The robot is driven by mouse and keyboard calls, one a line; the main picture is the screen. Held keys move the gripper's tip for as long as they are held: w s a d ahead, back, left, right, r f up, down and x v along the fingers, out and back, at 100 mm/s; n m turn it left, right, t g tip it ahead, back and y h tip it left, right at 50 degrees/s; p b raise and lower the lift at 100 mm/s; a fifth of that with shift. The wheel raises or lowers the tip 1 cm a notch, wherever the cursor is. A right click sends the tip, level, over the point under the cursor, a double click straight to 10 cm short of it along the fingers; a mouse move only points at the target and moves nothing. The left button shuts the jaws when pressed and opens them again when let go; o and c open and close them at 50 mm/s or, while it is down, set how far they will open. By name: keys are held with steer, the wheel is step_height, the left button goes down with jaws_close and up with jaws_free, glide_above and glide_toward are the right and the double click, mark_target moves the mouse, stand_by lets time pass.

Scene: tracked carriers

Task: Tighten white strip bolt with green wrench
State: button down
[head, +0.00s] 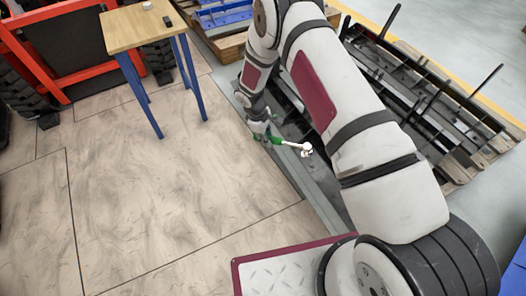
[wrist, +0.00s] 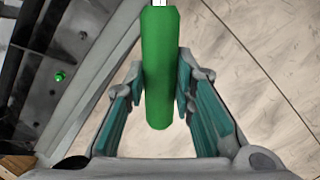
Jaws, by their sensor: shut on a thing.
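My gripper (head: 264,133) is shut on the green wrench (wrist: 158,75). The wrist view shows its green handle between the two fingers, with the shaft leaving the top edge. In the head view the wrench's green handle (head: 277,140) points right, with a silver shaft and a pale round end over the dark carrier's near edge. I cannot make out a bolt with a white strip; the pale end may cover it. A small green-marked bolt (wrist: 60,76) sits on the carrier at the left of the wrist view, apart from my gripper.
The dark metal carrier (head: 425,92) lies behind and right of my arm, partly hidden by it. A wooden table with blue legs (head: 135,27) stands at upper left, beside a red-framed machine (head: 52,98). Tan floor (head: 180,200) left of the carrier is clear.

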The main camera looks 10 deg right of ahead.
steer(key=w+f+n+b, duration=0.1)
steer(key=w+f+b, duration=0.2)
steer(key=f, duration=0.3)
steer(key=w+f+n+t+h+b, duration=0.1)
steer(key=w+f+n+b, duration=0.1)
steer(key=f+b, duration=0.3)
steer(key=shift+w+f+b, duration=0.4)
steer(key=shift+w+f, duration=0.1)
steer(key=shift+f, duration=0.1)
steer(key=shift+a, duration=0.15)
steer(key=s+d+f+n+p, duration=0.1)
steer(key=s+d+f+n, duration=0.1)
steer(key=s+n, duration=0.4)
steer(key=s+d+f+n+p, duration=0.1)
steer(key=s+d+f+n, duration=0.1)
steer(key=s+n, duration=0.4)
steer(key=shift+s+d, duration=0.2)
steer(key=shift+s, duration=0.75)
steer(key=shift+b+x, duration=1.25)
steer(key=shift+b, duration=0.2)
stand_by(2.2)
